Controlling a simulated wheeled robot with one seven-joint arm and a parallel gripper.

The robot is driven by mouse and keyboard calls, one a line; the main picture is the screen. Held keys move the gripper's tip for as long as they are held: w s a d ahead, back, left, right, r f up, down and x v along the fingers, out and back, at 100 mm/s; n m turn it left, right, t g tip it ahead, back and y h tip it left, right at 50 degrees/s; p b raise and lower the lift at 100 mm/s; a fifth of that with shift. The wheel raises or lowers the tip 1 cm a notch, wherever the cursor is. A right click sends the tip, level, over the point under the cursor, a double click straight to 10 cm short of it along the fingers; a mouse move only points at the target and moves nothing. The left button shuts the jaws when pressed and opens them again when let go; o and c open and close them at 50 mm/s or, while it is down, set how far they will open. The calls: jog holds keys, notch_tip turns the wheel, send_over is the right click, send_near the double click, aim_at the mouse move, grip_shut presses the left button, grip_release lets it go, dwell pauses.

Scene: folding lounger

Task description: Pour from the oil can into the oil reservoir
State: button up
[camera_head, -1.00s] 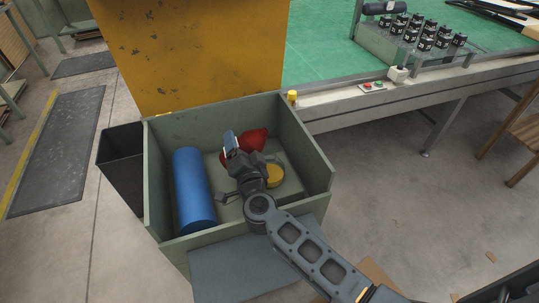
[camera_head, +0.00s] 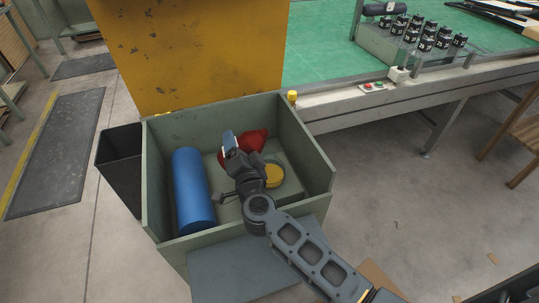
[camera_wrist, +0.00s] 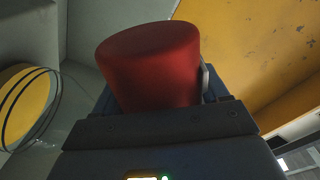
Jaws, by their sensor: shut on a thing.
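The red oil can (camera_head: 254,141) is inside the green box, partly hidden by my gripper, its narrow end pointing right in the head view. Its red round base (camera_wrist: 150,62) fills the middle of the wrist view. My gripper (camera_head: 231,146) is shut on the can. A round yellow-centred thing with a darker rim (camera_head: 274,176), seemingly the oil reservoir, lies in the box, right of and nearer than the can. It also shows at the left edge of the wrist view (camera_wrist: 27,104). Its opening is not clear. No oil stream is visible.
A blue cylinder (camera_head: 192,190) lies along the left side of the green box (camera_head: 308,150). The box walls surround my gripper. A yellow panel (camera_head: 195,60) stands behind. A conveyor (camera_head: 440,95) with several black containers is at the right.

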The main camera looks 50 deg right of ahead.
jog(key=shift+w+a+f+m+b, duration=0.15)
jog(key=shift+f+m+b, duration=0.35)
jog(key=shift+b, duration=0.75)
jog(key=shift+w+a+f+m+b, duration=0.1)
jog(key=shift+f+m+b, duration=0.4)
jog(key=shift+b, duration=0.7)
dwell(0.5)
jog(key=shift+w+a+r+m+b, duration=0.1)
jog(key=shift+a+r+m+b, duration=0.05)
jog(key=shift+r+m+b, duration=0.65)
dwell(1.7)
jog(key=shift+f+m, duration=0.2)
jog(key=shift+m, duration=0.7)
dwell(1.6)
